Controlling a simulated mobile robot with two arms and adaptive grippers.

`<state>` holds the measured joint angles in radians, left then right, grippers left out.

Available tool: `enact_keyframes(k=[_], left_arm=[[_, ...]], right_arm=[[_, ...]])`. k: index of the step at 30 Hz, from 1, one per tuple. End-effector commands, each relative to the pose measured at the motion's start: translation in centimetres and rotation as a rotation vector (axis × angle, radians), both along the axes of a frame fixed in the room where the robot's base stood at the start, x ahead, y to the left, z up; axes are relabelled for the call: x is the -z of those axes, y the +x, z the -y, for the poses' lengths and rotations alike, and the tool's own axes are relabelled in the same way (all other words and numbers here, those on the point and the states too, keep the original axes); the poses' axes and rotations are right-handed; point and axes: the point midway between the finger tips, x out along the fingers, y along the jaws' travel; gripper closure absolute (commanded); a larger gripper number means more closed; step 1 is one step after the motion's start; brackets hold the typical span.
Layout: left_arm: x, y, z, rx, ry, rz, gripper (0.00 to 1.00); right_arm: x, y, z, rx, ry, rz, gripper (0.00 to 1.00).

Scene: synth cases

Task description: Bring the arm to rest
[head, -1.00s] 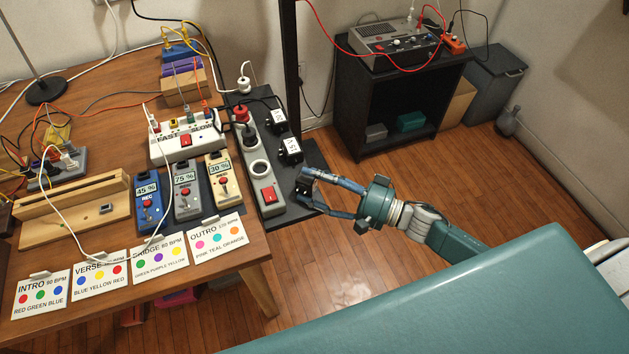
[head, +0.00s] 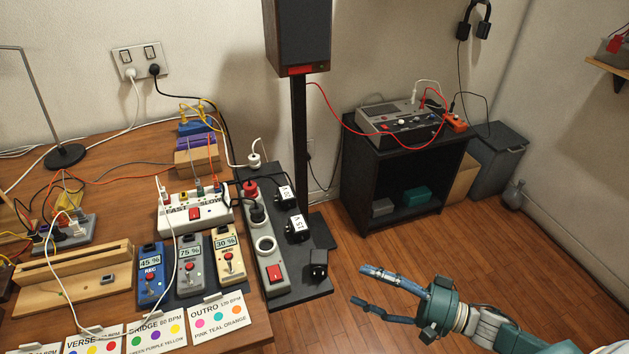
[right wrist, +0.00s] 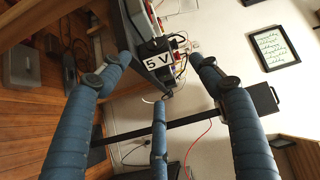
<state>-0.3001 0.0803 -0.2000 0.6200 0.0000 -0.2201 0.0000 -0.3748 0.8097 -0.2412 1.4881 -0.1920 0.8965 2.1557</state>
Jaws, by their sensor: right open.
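My right gripper (head: 359,284) is in the lower right of the head view, over the open floor right of the table. Its blue fingers are spread apart with nothing between them. In the right wrist view the gripper (right wrist: 158,75) also shows its fingers apart and empty. Beyond the fingertips there is a black adapter with a "5 V" label (right wrist: 166,62), apart from them as far as I can tell. In the head view a black adapter (head: 318,265) stands at the right edge of the dark stand (head: 302,288). My left gripper is out of view.
A speaker (head: 298,35) on a black post stands behind. A black cabinet (head: 405,150) stands at the back right. Floor (head: 345,330) between is clear.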

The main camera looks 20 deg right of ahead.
Motion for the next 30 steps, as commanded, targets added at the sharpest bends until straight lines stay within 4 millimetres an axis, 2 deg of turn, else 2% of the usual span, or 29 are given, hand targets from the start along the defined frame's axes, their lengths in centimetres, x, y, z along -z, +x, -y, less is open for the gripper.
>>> enact_keyframes(k=[3,5,8,11,12,14,15,17,18,20,21,23,24,27,30], left_arm=[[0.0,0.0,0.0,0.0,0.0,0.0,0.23],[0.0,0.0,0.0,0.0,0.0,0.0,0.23],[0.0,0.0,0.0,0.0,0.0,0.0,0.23],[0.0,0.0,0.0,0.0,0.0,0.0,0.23],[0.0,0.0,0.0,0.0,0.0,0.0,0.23],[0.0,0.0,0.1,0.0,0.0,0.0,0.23],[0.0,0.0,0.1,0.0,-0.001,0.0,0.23],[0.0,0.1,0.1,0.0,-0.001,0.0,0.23],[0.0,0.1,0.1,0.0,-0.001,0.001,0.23],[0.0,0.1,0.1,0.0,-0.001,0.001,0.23],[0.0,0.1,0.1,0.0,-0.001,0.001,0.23],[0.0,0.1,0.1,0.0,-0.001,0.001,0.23],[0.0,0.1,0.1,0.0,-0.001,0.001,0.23],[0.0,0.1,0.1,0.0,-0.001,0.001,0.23],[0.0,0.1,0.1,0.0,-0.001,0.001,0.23]], right_arm=[[0.2,0.1,0.1,0.007,-0.005,0.002,0.36],[1.0,0.4,0.5,0.033,-0.028,0.007,0.36],[4.3,1.2,2.1,0.128,-0.129,0.022,0.36],[10.2,1.7,4.8,0.26,-0.323,0.021,0.36],[13.0,1.5,5.9,0.307,-0.417,0.01,0.36],[17.4,0.6,7.4,0.358,-0.565,-0.02,0.36],[20.3,-0.4,8.1,0.376,-0.663,-0.047,0.36],[24.4,-2.2,8.9,0.383,-0.805,-0.093,0.36],[27.1,-3.7,9.2,0.372,-0.898,-0.128,0.36],[30.9,-6.4,9.3,0.333,-1.028,-0.183,0.36],[33.3,-8.4,9.1,0.296,-1.108,-0.222,0.36],[36.6,-11.6,8.5,0.221,-1.215,-0.279,0.36],[38.6,-13.9,7.9,0.16,-1.28,-0.315,0.36],[42.8,-19.8,5.7,-0.022,-1.41,-0.393,0.36],[45.5,-25.3,3.2,-0.214,-1.49,-0.445,0.36]])
